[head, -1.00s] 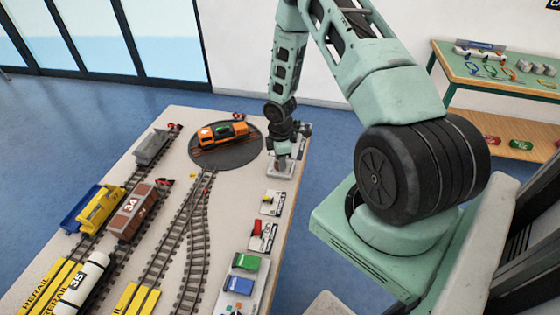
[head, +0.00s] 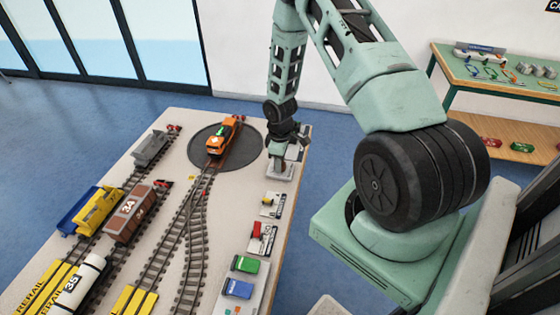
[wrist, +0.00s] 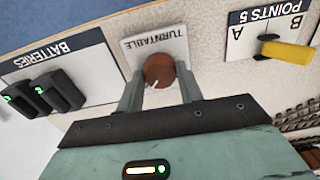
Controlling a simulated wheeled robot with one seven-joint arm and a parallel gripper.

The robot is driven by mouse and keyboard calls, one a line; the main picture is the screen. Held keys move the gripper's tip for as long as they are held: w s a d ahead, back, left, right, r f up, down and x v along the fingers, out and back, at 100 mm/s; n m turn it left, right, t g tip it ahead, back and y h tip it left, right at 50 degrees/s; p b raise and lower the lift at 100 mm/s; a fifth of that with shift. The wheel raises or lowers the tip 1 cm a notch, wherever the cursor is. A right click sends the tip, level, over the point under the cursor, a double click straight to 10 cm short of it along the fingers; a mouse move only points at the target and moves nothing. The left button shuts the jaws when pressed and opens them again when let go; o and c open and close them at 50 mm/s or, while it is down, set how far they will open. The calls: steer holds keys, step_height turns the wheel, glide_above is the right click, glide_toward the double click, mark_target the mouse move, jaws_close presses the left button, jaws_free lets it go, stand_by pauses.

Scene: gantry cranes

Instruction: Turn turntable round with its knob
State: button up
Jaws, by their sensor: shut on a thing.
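The turntable (head: 198,151) is a dark round disc at the far end of the layout table. An orange locomotive (head: 222,140) stands on it, roughly in line with the track that runs down from the disc. The turntable's knob (wrist: 159,70) is brown and round with a white mark, on a white plate labelled TURNTABLE (wrist: 152,44). My gripper (wrist: 160,88) is shut on the knob, one finger on each side. In the head view the knob is hidden by my gripper (head: 281,160), at the table's right edge.
A batteries holder (wrist: 60,75) with green lights lies left of the knob in the wrist view. A yellow POINTS 5 lever (wrist: 288,52) is on the right. Several wagons, including a brown one (head: 130,215), stand on the left tracks. More control plates line the table's right edge.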

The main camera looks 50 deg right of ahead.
steer(key=o, duration=1)
steer(key=shift+r, duration=0.1)
step_height(320, 180, up, 17)
steer(key=shift+r+b, duration=0.15)
steer(key=shift+b, duration=0.7)
